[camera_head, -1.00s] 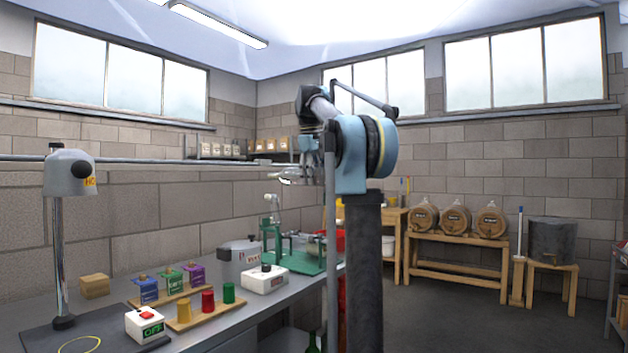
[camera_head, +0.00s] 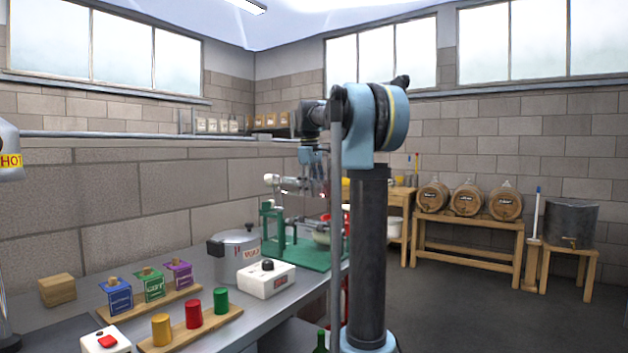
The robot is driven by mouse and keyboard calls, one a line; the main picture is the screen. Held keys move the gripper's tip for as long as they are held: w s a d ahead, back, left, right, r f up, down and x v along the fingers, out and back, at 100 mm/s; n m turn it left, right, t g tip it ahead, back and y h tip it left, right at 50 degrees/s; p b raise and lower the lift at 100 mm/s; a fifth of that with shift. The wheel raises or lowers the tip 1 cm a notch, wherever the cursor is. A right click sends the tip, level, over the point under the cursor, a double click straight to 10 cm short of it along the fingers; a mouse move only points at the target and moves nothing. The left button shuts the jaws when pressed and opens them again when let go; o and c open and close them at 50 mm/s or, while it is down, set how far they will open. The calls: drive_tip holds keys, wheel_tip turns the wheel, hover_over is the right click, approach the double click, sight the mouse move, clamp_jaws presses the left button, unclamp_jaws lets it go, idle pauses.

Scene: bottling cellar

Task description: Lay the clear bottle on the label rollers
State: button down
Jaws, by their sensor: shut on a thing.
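My gripper (camera_head: 320,183) is shut on the clear bottle (camera_head: 293,185). The bottle lies roughly level in the jaws, with one end pointing left, and is partly hidden by the gripper. It is above the bench, in line with the green bench device (camera_head: 268,225), whose green base (camera_head: 318,258) sits at the bench's far right end. Metal parts show on this device, but they are too small to tell as the label rollers. A white rounded part (camera_head: 271,180) shows at the bottle's left end; I cannot tell whether they touch.
A lidded steel pot (camera_head: 236,258) and a white control box (camera_head: 267,278) stand on the bench before the green device. Coloured tins (camera_head: 150,285) and pegs (camera_head: 193,314) stand on wooden boards at the left. Barrels (camera_head: 467,200) rest on a rack at the back right.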

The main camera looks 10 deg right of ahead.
drive_tip(key=shift+w+a+f, duration=0.15)
drive_tip(key=shift+w+f, duration=0.05)
drive_tip(key=shift+f, duration=1.9)
drive_tip(key=shift+d+f, duration=0.2)
drive_tip(key=shift+f, duration=2)
drive_tip(key=shift+s, duration=0.15)
drive_tip(key=shift+f, duration=0.35)
drive_tip(key=shift+c, duration=2.2)
unclamp_jaws()
drive_tip(key=r, duration=0.8)
drive_tip(key=s+a+r, duration=0.1)
drive_tip(key=r, duration=0.2)
drive_tip(key=shift+r, duration=0.4)
